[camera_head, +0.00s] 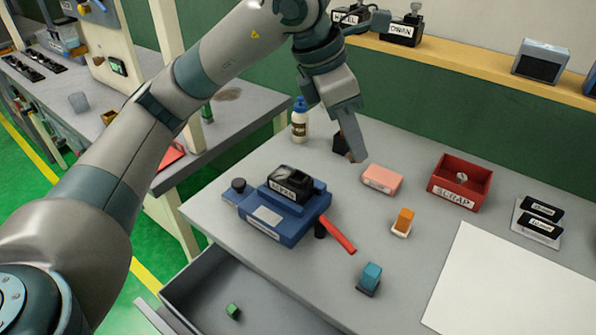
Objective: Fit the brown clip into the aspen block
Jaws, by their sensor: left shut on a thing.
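My left gripper (352,152) comes down from the top over the back of the grey table, shut, with a small brown piece at its fingertips that looks like the brown clip (352,157). Most of the clip is hidden by the fingers. A dark shape shows just left of the fingers; I cannot tell what it is. A black block (290,184) with a white label sits in the blue vise (272,228), left of and nearer than the gripper. Its label is too small to read surely, but it may be the aspen block. My right gripper is not in view.
A red vise handle (337,234) sticks out rightward. Nearby are a pink block (382,180), an orange piece (404,220), a teal piece (371,276), a red scrap bin (460,184) and a white bottle (300,121). An open drawer (196,281) juts out in front. A white sheet (515,285) lies right.

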